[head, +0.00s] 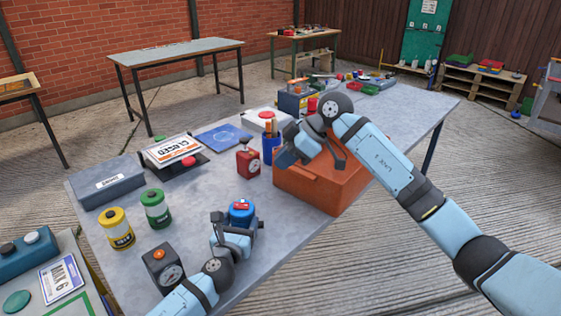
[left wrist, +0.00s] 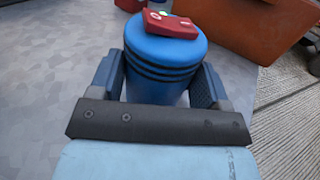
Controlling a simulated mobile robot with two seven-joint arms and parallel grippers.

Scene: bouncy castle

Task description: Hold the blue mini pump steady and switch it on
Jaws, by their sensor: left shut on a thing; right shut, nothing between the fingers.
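The blue mini pump (head: 241,211) stands upright on the grey table near its front edge. It is a blue cylinder with dark bands, and a red rocker switch (left wrist: 171,24) on its top shows in the left wrist view. My left gripper (head: 240,226) is shut around the pump's body, one finger on each side. The pump (left wrist: 165,60) fills the middle of the left wrist view. My right gripper (head: 284,158) is shut and empty, above the table by the orange case, up and to the right of the pump. Its fingertips are partly hard to make out.
An orange case (head: 325,188) stands right of the pump. Bare table lies left of the pump.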

